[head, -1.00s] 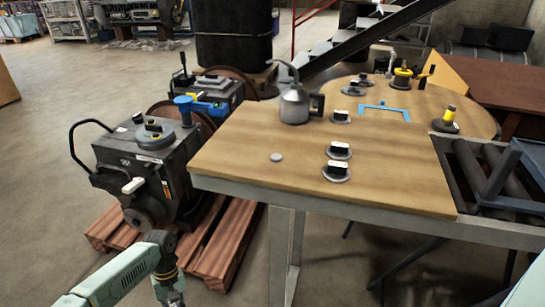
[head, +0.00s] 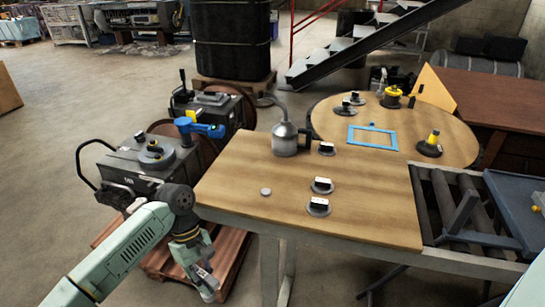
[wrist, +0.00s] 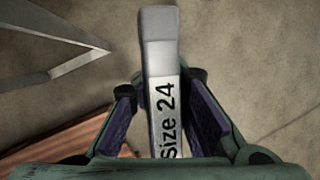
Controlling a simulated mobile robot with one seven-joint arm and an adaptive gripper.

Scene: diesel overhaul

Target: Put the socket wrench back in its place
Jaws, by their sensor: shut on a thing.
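In the wrist view the socket wrench (wrist: 160,55) shows as a pale grey bar lettered "Size 24". It stands lengthwise between the two dark-padded fingers of my gripper (wrist: 162,100), which is shut on it. The far end of the bar sticks out past the fingertips; its other end is hidden by the gripper. In the head view my gripper (head: 207,285) hangs low, left of the wooden table's front left leg. A blue rectangular outline (head: 373,137) lies on the round table top at the back right.
The wooden table (head: 255,205) carries an oil can (head: 286,139), several small labelled pieces and a light disc (head: 265,191). A grey engine block (head: 135,170) on a pallet stands left. A roller conveyor (head: 463,205) adjoins the table's right side. Floor at left is open.

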